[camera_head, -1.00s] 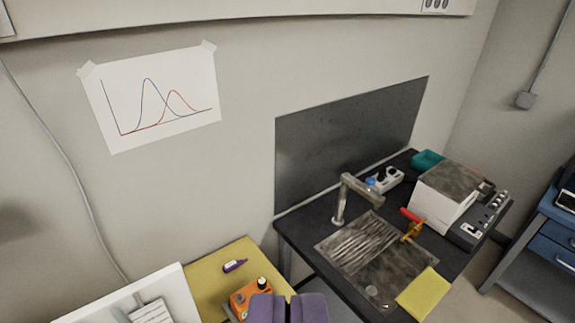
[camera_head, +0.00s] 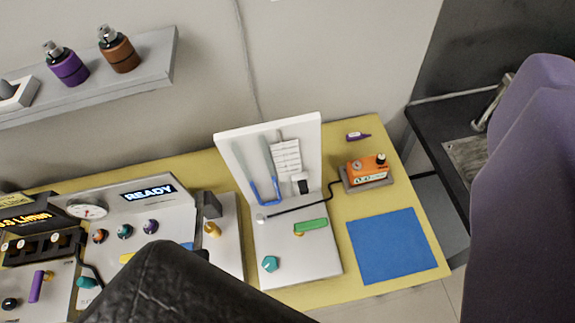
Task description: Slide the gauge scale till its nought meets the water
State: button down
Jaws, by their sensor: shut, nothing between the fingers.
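The gauge is a white upright board (camera_head: 310,135) on a pale base plate at the back of the yellow bench. A U-shaped tube on its front holds blue water (camera_head: 262,198) in its lower part. The gauge scale (camera_head: 286,160), a white plate with dark lines, stands beside the tube's right limb. A small white and black piece (camera_head: 300,184) sits at its lower end. The scale's nought is too small to make out.
A green handle (camera_head: 311,224) and a teal knob (camera_head: 270,263) are on the base plate. A black lead runs to an orange box (camera_head: 367,169). A blue mat (camera_head: 391,245) lies right. A black textured shape (camera_head: 175,290) blocks the lower left.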

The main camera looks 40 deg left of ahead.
aim_at(286, 156)
jog(key=i+j+z, duration=0.1)
jog(key=j+z, duration=0.65)
jog(key=j, duration=0.15)
